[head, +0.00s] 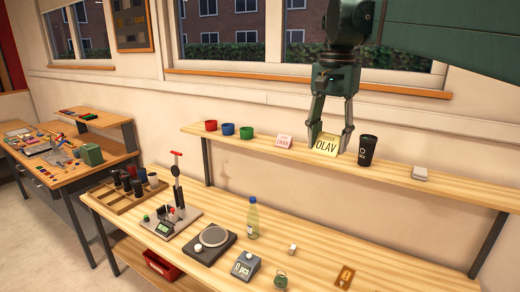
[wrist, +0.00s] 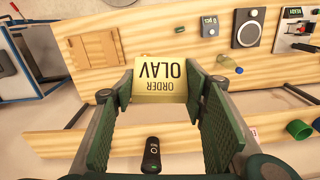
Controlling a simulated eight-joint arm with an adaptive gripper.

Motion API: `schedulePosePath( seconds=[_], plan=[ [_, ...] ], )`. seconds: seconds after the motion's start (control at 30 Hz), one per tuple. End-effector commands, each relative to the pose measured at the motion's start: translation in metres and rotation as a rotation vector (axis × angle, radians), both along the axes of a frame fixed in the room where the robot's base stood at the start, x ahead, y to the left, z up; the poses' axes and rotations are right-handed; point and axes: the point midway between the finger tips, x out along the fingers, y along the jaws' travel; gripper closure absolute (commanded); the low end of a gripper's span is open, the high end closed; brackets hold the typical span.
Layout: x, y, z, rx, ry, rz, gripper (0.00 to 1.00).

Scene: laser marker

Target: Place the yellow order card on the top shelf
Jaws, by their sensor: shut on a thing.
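The yellow order card (head: 326,145) reads "OLAV" and is between the fingertips of my gripper (head: 332,143) in the head view. In the wrist view the card (wrist: 161,76) reads upside down, with a fingertip of my gripper (wrist: 160,84) at each side. My gripper is shut on it. The top shelf (head: 464,187) is the long wooden board along the wall. In the head view the card overlaps the shelf, between a pink-and-white card and a black tumbler. I cannot tell whether its lower edge touches the board.
On the shelf, the pink-and-white card (head: 284,141) stands left and the black tumbler (head: 367,150) close right. Red (head: 211,126), blue (head: 228,129) and green (head: 246,132) cups stand further left. A small pale block (head: 420,174) lies right. A bottle (head: 253,219) stands on the bench below.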

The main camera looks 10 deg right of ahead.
Motion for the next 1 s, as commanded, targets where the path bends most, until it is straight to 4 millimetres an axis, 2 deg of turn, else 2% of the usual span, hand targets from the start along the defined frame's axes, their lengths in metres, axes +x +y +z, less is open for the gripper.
schedulePosePath(
  seconds=[0.1,0.4,1.0],
  plan=[
    [0.022,-0.007,0.010,0.000,0.000,0.007,0.69],
    [0.075,-0.025,0.020,0.000,0.000,0.025,0.69],
    [0.178,-0.064,0.027,0.000,0.000,0.061,0.69]
  ],
)
